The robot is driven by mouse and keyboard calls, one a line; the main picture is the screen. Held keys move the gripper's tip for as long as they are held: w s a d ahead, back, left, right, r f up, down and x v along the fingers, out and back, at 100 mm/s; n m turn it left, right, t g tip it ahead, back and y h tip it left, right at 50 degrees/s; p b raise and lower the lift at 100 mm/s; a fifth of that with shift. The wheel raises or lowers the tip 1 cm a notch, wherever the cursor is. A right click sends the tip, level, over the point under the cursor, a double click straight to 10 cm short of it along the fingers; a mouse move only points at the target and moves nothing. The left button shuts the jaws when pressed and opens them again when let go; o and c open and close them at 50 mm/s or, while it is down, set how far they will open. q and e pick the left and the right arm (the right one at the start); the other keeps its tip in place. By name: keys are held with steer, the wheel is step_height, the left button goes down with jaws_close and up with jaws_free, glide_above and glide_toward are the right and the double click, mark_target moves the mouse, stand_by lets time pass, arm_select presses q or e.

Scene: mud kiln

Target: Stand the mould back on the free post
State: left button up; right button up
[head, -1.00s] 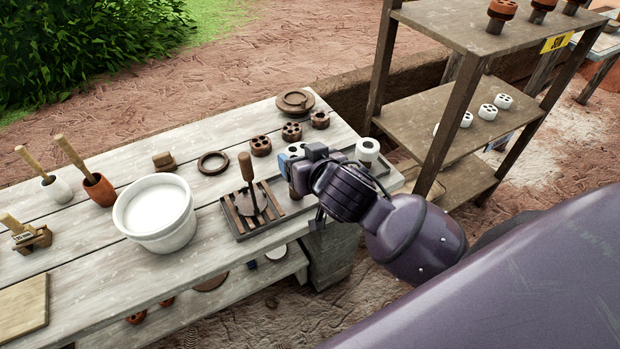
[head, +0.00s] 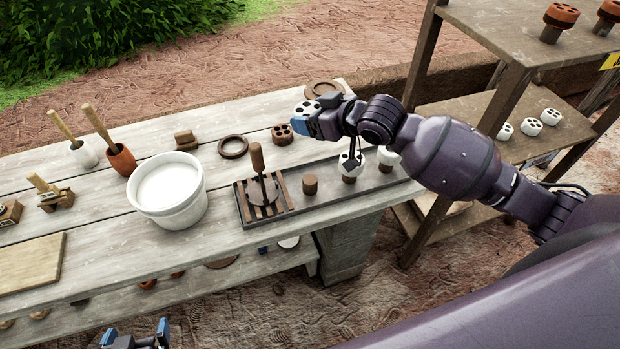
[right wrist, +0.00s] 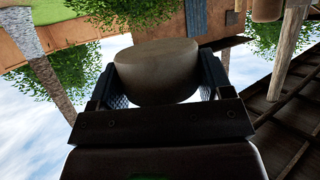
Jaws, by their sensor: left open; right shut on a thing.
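My right gripper (head: 311,113) is shut on a white mould (head: 306,106) with dark holes in its top. It holds the mould up over the back of the bench. In the right wrist view the mould (right wrist: 156,72) is a rounded, shaded body between the two fingers. The free post (head: 310,185), a short brown stub, stands bare on the long dark tray (head: 330,197), in front of and below the gripper. Two white moulds (head: 351,163) stand on posts to its right, the farther one partly hidden by my arm. My left gripper (head: 138,338) is open and empty at the bottom edge.
A slatted rack with a wooden-handled tool (head: 258,165) stands left of the free post. A white bucket (head: 168,192), a brown ring (head: 233,147) and a terracotta mould (head: 282,134) are on the bench. A shelf unit (head: 505,100) stands at right.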

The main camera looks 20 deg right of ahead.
mark_target(312, 180)
steer(key=shift+w+r, duration=0.15)
steer(key=shift+w, duration=0.1)
steer(key=shift+d+f, duration=0.1)
steer(key=shift+f, duration=0.15)
step_height(312, 180, down, 19)
steer(key=shift+f+b, duration=0.2)
steer(key=shift+b, duration=0.2)
steer(key=shift+f, duration=0.15)
steer(key=o, duration=0.9)
steer(key=shift+c, duration=0.2)
